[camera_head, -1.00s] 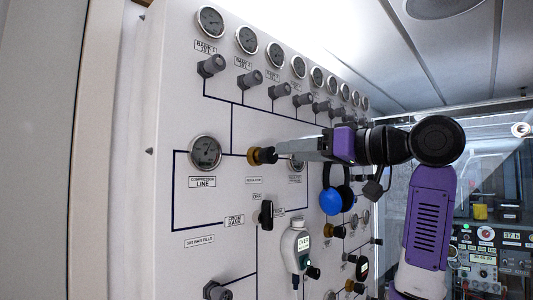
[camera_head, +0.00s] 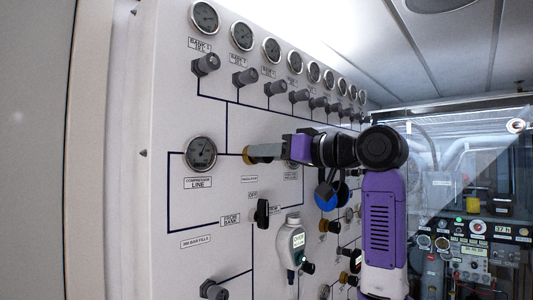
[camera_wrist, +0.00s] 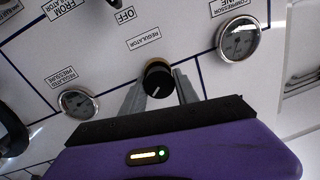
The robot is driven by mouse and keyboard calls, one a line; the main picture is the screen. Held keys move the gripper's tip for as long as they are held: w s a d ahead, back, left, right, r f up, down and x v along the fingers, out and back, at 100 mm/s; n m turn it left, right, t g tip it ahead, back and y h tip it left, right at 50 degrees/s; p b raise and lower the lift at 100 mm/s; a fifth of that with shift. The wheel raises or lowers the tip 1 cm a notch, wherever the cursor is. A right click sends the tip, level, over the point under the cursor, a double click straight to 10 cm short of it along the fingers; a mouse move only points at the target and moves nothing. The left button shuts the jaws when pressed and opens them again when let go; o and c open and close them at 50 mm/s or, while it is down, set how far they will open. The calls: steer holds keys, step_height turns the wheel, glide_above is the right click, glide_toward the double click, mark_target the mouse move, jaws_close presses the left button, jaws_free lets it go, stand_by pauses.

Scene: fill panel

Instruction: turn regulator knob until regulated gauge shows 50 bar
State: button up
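The regulator knob (camera_wrist: 157,80) is a black round cap with a white pointer line, between my fingers in the wrist view. Its brass-coloured base (camera_head: 250,155) shows in the head view, left of my gripper (camera_head: 268,151). My gripper (camera_wrist: 160,86) has its fingers apart, one on each side of the knob; contact is not clear. The regulated pressure gauge (camera_wrist: 77,103) is left of the knob in the wrist view; its reading is too small to tell. In the head view my arm mostly hides it. The compressor line gauge (camera_head: 200,153) is left of the knob.
The white panel (camera_head: 170,95) carries a top row of bank gauges with grey valves below. A black selector handle (camera_head: 262,212), a white handheld device (camera_head: 290,243) and blue-and-black headphones (camera_head: 326,197) are below my arm.

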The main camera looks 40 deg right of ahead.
jaws_close()
steer(key=shift+n, duration=0.6)
steer(key=o, duration=0.6)
jaws_free()
steer(key=shift+s, duration=0.1)
steer(key=shift+s+d+b, duration=0.2)
steer(key=shift+s+b, duration=0.65)
steer(key=shift+s, duration=1.05)
steer(key=shift+s+d+b, duration=0.2)
steer(key=shift+s+b, duration=0.6)
steer(key=shift+s, duration=1.1)
steer(key=shift+d, duration=0.1)
